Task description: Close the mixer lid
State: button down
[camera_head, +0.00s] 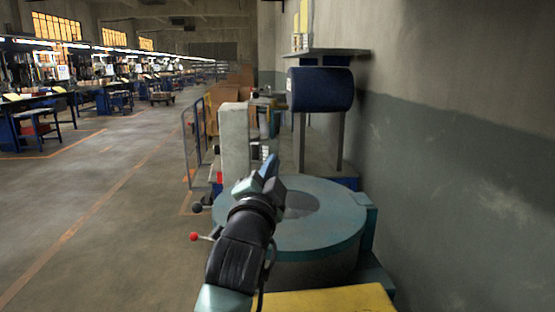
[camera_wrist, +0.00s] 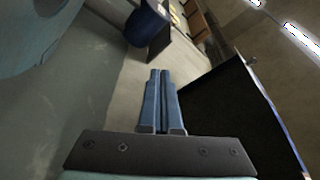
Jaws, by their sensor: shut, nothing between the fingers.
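The mixer is a round teal drum (camera_head: 325,238) at the lower middle of the head view, with a flat teal top. A grey round area shows at its centre; I cannot tell whether it is an opening or a lid. My gripper (camera_head: 268,167) is in front of the left part of the drum top, partly hiding it, with its blue fingers pointing up and away. In the wrist view my gripper (camera_wrist: 160,75) has its two fingers together with nothing between them. A curved teal part (camera_wrist: 30,45) shows at the top left there.
A grey upright block (camera_head: 235,145) stands behind the gripper. Levers with a red knob (camera_head: 194,236) and a black knob (camera_head: 197,208) stick out left. The wall (camera_head: 450,160) is close on the right; open floor (camera_head: 110,220) lies left.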

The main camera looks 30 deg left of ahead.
jog(key=shift+a+f, duration=0.15)
jog(key=shift+f, duration=0.05)
dwell(0.3)
notch_tip(320, 180, up, 10)
jog(key=p, duration=0.1)
jog(key=shift+p, duration=0.3)
